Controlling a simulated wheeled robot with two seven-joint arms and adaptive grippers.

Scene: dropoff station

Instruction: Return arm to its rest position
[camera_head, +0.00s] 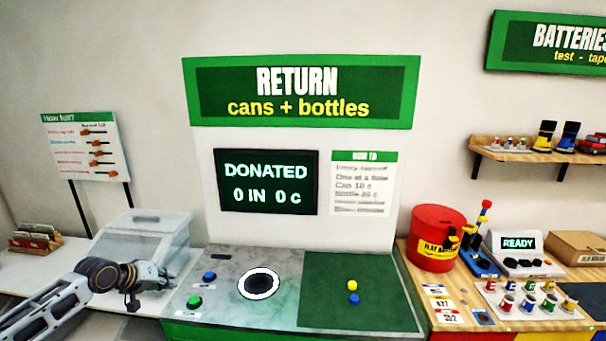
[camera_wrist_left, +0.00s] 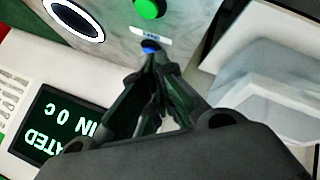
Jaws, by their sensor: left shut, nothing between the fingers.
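My left arm comes in from the left in the head view, and its gripper (camera_head: 165,279) is at the left edge of the return counter (camera_head: 230,262). In the left wrist view the gripper (camera_wrist_left: 154,72) is shut and empty, its fingers together. Its tips point toward the blue button (camera_head: 209,276), which shows just past them in the wrist view (camera_wrist_left: 150,46). In the head view the tips look apart from that button. The green button (camera_head: 194,302) is nearer the front; it also shows in the wrist view (camera_wrist_left: 150,8). My right gripper is out of view.
A clear lidded bin (camera_head: 140,240) stands behind my left gripper. The counter has a round, white-ringed hole (camera_head: 258,284) and a green mat (camera_head: 335,310) with a yellow and a blue piece. A screen (camera_head: 266,182) reads "DONATED 0 IN 0 c". A red bucket (camera_head: 436,238) stands right.

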